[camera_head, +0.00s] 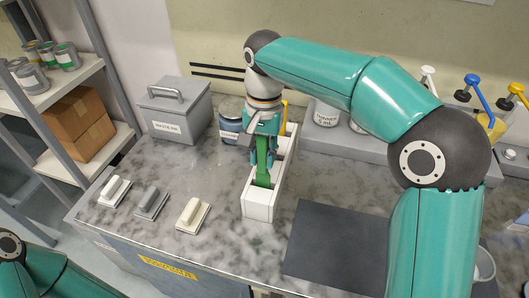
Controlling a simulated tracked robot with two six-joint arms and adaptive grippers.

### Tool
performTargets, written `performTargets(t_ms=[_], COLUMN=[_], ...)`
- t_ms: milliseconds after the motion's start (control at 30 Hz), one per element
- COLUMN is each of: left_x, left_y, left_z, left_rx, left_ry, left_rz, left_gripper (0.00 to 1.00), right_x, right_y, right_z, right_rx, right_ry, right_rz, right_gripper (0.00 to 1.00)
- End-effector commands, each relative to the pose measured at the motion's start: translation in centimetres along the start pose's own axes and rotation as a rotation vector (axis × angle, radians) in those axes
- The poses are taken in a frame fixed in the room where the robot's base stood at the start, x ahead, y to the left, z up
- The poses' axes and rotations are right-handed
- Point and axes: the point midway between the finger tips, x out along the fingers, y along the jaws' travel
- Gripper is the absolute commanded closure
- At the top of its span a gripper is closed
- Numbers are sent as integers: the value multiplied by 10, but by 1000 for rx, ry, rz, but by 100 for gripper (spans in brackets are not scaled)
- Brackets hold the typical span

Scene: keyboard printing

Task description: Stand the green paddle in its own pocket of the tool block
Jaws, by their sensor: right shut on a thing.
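The white tool block (258,208) stands on the marbled bench near the middle of the camera_head view, its long side running away from me. My right gripper (265,145) reaches down over it and is shut on the green paddle (263,172). The paddle is held roughly upright, with its lower end at the top opening of the block's near half. I cannot tell how deep it sits. A yellow tool (284,113) shows behind the gripper, partly hidden. The gripper hides much of the block's far half. My left gripper is out of view.
Several handled blocks, one of them cream (194,213), lie at the front left. A grey lidded box (175,113) and a dark jar (230,108) stand behind. A dark mat (335,245) lies right of the block. A grey rack (365,146) with coloured-handled tools stands at the back.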

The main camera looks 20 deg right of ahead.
Motion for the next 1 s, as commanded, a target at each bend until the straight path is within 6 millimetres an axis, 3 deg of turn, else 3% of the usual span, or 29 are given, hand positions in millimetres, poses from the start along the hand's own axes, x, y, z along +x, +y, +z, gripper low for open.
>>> performTargets(t_ms=[700, 1000], left_x=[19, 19], left_y=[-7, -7], left_z=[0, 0], left_rx=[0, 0], left_ry=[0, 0], left_rz=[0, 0], left_gripper=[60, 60], right_x=[30, 32], right_y=[0, -1], right_z=[-3, -3], right_rx=[0, -1], right_ry=[0, 0], right_rz=[0, 0], right_gripper=[100, 100])
